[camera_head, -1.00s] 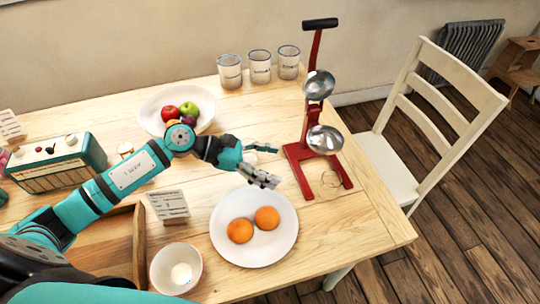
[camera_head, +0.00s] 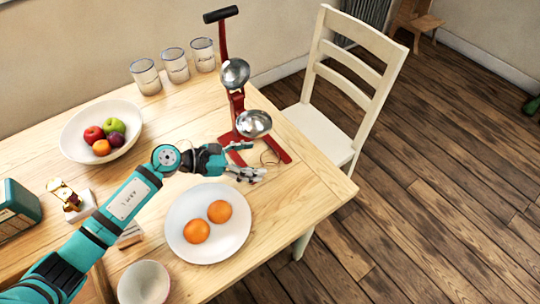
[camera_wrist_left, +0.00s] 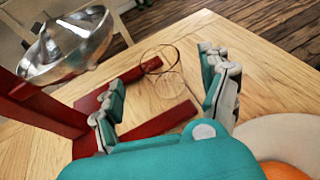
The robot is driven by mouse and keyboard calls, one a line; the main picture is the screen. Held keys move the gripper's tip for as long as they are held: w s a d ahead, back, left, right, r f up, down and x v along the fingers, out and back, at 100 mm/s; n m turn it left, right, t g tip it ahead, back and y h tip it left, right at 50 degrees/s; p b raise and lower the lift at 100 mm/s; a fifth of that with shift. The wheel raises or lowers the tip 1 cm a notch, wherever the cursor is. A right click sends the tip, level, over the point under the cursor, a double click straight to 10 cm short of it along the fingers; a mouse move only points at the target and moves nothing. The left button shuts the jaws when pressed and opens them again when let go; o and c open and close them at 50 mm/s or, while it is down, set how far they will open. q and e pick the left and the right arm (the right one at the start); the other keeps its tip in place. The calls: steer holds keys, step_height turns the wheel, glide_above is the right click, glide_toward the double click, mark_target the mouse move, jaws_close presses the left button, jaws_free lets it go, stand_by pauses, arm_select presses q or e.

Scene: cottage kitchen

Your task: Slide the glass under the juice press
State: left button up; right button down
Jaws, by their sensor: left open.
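The red juice press (camera_head: 237,112) stands near the table's right edge, its metal cups raised above a forked red base. A clear, thin-walled glass (camera_head: 268,158) stands low at the front of that base. It is hard to see in the head view. In the left wrist view the glass (camera_wrist_left: 168,84) shows as two faint rings near the ends of the red feet. My left gripper (camera_head: 252,160) is open and empty, low in front of the press. Its fingers point toward the glass, one to each side in the wrist view; I cannot tell whether they touch it. My right gripper is out of view.
A white plate (camera_head: 182,240) with two oranges lies close beside my left gripper. A fruit bowl (camera_head: 72,143), three blue-rimmed glasses (camera_head: 176,66) and a small white bowl (camera_head: 144,283) stand farther off. A white chair (camera_head: 318,126) stands beyond the table's right edge.

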mark_target(278, 159)
arm_select(q)
steer(key=x, duration=0.6)
steer(key=c, duration=1.4)
steer(key=shift+o, duration=0.2)
steer(key=shift+w, duration=0.1)
